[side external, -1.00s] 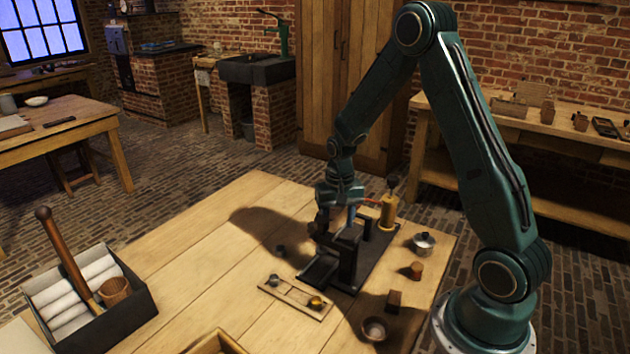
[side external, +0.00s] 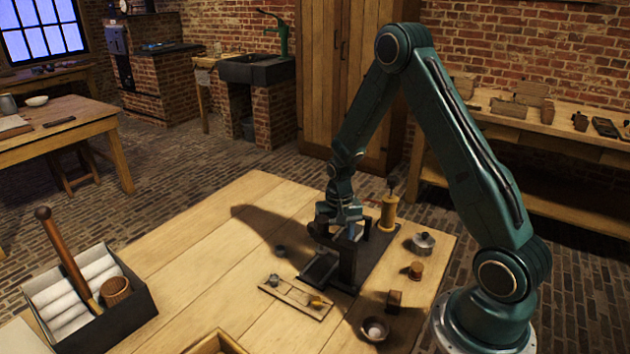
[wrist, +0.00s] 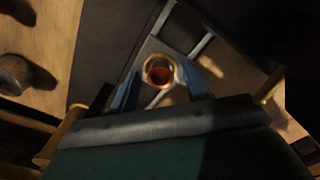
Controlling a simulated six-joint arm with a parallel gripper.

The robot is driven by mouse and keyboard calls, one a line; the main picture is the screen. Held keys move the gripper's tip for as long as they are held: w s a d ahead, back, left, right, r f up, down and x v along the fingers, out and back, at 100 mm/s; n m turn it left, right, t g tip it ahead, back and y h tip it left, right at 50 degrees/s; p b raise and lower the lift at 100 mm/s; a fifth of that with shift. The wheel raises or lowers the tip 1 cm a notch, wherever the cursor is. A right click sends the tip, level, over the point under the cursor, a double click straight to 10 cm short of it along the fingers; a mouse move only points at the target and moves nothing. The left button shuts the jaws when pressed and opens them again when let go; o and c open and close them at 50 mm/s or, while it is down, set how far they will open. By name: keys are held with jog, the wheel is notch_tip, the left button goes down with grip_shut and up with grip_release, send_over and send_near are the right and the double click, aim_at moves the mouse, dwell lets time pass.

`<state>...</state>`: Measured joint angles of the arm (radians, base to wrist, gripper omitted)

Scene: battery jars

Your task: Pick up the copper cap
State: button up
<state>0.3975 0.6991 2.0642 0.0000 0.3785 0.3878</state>
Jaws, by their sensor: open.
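My gripper (wrist: 160,84) is open in the wrist view, with one blue finger on each side of a small round piece. That piece, a reddish-brown disc inside a bright brass-coloured ring (wrist: 160,71), looks like the copper cap, though the view is too blurred to be sure. It shows no clear contact with the fingers. In the side external view my gripper (side external: 349,231) points down at the black stand (side external: 348,262) on the dark base plate. The piece between the fingers is hidden there.
A wooden strip (side external: 292,293) with a grey and a yellowish piece lies in front of the stand. A brass column (side external: 388,212), a lidded metal pot (side external: 423,242), small brown blocks and a bowl (side external: 375,330) stand nearby. The table's left middle is mostly clear.

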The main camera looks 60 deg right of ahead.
dwell(0.4)
jog(key=c, duration=1)
jog(key=shift+r, duration=0.1)
jog(key=shift+c, duration=0.2)
notch_tip(320, 180, up, 20)
dwell(0.6)
